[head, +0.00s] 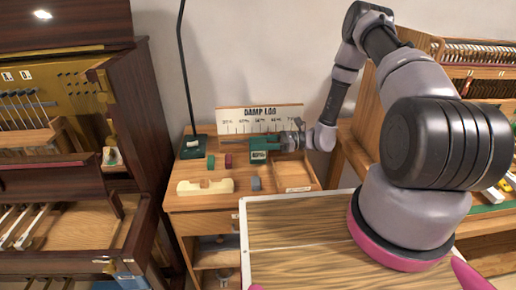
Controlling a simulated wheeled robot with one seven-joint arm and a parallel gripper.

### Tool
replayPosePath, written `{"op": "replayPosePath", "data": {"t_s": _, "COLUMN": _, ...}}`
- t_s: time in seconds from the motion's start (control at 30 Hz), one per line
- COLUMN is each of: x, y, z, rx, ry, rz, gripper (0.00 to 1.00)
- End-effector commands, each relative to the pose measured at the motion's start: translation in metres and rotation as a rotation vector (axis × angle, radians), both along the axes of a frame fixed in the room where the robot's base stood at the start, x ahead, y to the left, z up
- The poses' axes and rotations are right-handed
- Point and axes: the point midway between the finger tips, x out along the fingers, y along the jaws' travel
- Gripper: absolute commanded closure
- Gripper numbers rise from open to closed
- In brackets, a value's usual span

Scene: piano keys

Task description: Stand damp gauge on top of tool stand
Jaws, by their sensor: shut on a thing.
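My gripper (284,141) reaches in from the right over the small wooden bench. Its jaws are at the right side of a small dark green thing (258,156) with a pale face, which looks like the damp gauge, and are shut on it. The gauge appears upright in front of the "DAMP LOG" board. Whether it touches the surface below is too small to tell. A green block shape (259,143) at its top cannot be told apart from it. I cannot tell surely which thing is the tool stand.
The bench (210,203) also bears a cream curved piece (205,186), small green (210,162), red (228,161) and grey (256,184) blocks, and a lamp base (193,148) with a tall black pole. The log board (240,126) stands behind. Piano cabinets flank both sides.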

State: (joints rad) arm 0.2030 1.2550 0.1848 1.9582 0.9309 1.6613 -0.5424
Motion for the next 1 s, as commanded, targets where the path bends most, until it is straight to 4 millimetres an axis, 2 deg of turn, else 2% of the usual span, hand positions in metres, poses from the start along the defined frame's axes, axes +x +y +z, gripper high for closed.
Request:
{"op": "replayPosePath", "data": {"t_s": 0.1, "x": 0.0, "y": 0.0, "z": -0.017, "rx": 0.001, "ry": 0.002, "rz": 0.0, "gripper": 1.0}}
{"op": "replayPosePath", "data": {"t_s": 0.47, "x": 0.0, "y": 0.0, "z": -0.021, "rx": 0.0, "ry": 0.0, "rz": 0.0, "gripper": 1.0}}
{"op": "replayPosePath", "data": {"t_s": 0.5, "x": 0.0, "y": 0.0, "z": -0.022, "rx": 0.0, "ry": 0.0, "rz": 0.0, "gripper": 0.52}}
{"op": "replayPosePath", "data": {"t_s": 0.57, "x": 0.0, "y": 0.0, "z": -0.021, "rx": 0.0, "ry": 0.0, "rz": 0.0, "gripper": 0.29}}
{"op": "replayPosePath", "data": {"t_s": 0.6, "x": 0.0, "y": 0.0, "z": -0.021, "rx": 0.0, "ry": 0.0, "rz": 0.0, "gripper": 0.25}}
{"op": "replayPosePath", "data": {"t_s": 0.97, "x": 0.0, "y": 0.0, "z": -0.017, "rx": 0.0, "ry": 0.0, "rz": 0.0, "gripper": 0.25}}
{"op": "replayPosePath", "data": {"t_s": 1.0, "x": 0.001, "y": -0.005, "z": -0.018, "rx": 0.0, "ry": 0.001, "rz": -0.002, "gripper": 0.25}}
